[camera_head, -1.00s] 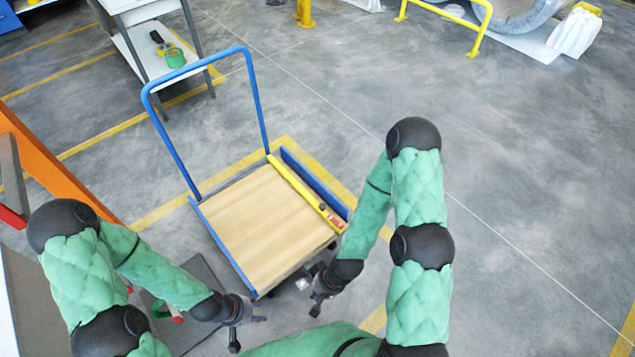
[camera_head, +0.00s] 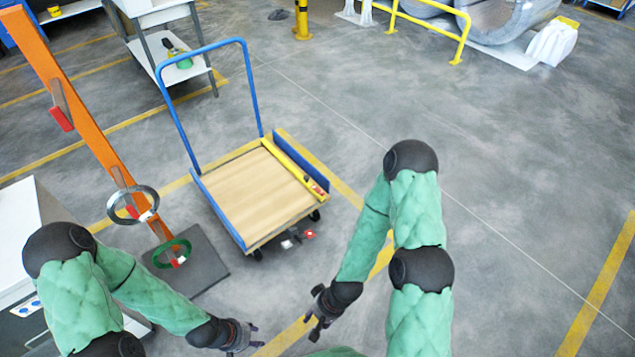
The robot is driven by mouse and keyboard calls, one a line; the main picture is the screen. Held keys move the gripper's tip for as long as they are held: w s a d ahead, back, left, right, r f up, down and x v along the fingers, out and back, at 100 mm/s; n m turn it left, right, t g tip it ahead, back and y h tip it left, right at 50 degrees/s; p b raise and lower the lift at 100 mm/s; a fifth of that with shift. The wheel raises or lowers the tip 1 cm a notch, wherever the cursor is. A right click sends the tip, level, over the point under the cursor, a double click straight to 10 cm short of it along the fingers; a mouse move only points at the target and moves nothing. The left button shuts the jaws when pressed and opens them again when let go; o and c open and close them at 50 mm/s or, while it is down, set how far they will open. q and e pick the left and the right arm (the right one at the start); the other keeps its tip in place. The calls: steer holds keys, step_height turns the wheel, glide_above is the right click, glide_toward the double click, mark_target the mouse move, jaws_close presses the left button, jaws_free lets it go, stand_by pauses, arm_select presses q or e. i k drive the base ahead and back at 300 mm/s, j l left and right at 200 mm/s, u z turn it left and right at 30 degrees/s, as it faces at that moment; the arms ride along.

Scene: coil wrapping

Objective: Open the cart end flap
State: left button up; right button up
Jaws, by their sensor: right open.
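The cart (camera_head: 262,195) stands ahead of me, with a wooden deck, blue side edges and a tall blue push handle (camera_head: 163,100) at its far left end. A yellow bar (camera_head: 290,165) lies along its right side. The cart's near end shows a low edge with small grey and red parts (camera_head: 292,240) close to the floor; I cannot tell which part is the flap. My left gripper (camera_head: 250,340) is low in front of the cart, apart from it; its jaw state is unclear. My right gripper (camera_head: 314,312) is open and empty, also apart from the cart.
An orange post (camera_head: 85,115) with a grey base (camera_head: 195,268) stands left of the cart, holding a ring (camera_head: 133,205) and a green coil (camera_head: 171,253). A white table (camera_head: 150,60) is behind. Yellow rails (camera_head: 430,30) stand at back right. Floor right of the cart is clear.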

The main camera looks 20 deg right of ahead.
mark_target(300, 161)
steer(key=k+u, duration=0.1)
steer(key=u, duration=1.6)
steer(key=l+u, duration=0.1)
steer(key=l, duration=0.65)
steer(key=k+l, duration=0.1)
steer(key=l, duration=0.6)
steer(key=l+u, duration=0.15)
steer(key=l, duration=0.6)
steer(key=k+l+u, duration=0.1)
steer(key=l, duration=0.6)
steer(key=k+l, duration=0.1)
steer(key=l, duration=1.2)
steer(key=k, duration=0.05)
